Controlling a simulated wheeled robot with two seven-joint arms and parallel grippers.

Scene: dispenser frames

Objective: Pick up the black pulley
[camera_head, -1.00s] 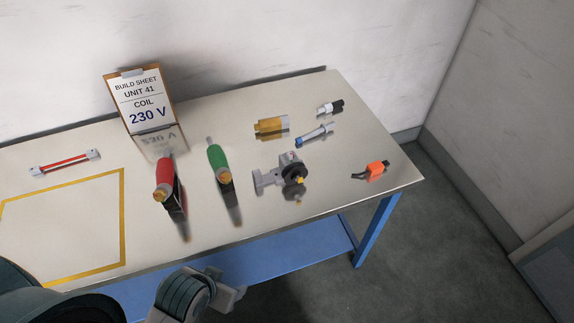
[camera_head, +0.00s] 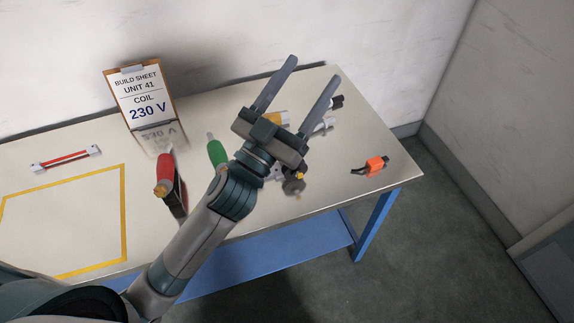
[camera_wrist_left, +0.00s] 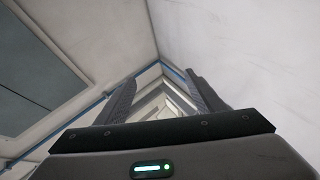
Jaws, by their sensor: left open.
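The black pulley seems to be the dark round part (camera_head: 293,186) with a brass-coloured centre on the grey bracketed device near the table's front. My left arm hides most of that device. My left gripper (camera_head: 312,70) is open and empty, above the back right of the table, its two fingers spread and pointing up and away toward the wall. In the left wrist view the open fingers (camera_wrist_left: 160,77) have nothing between them but room background. The pulley is not in that wrist view. My right gripper is not in view.
The table (camera_head: 80,225) also holds a red-handled tool (camera_head: 164,175), a green-handled tool (camera_head: 216,153), an orange connector (camera_head: 375,165), a red-and-white part (camera_head: 66,159) and a build sheet stand (camera_head: 140,97). A brass cylinder and other small parts lie partly hidden behind my gripper.

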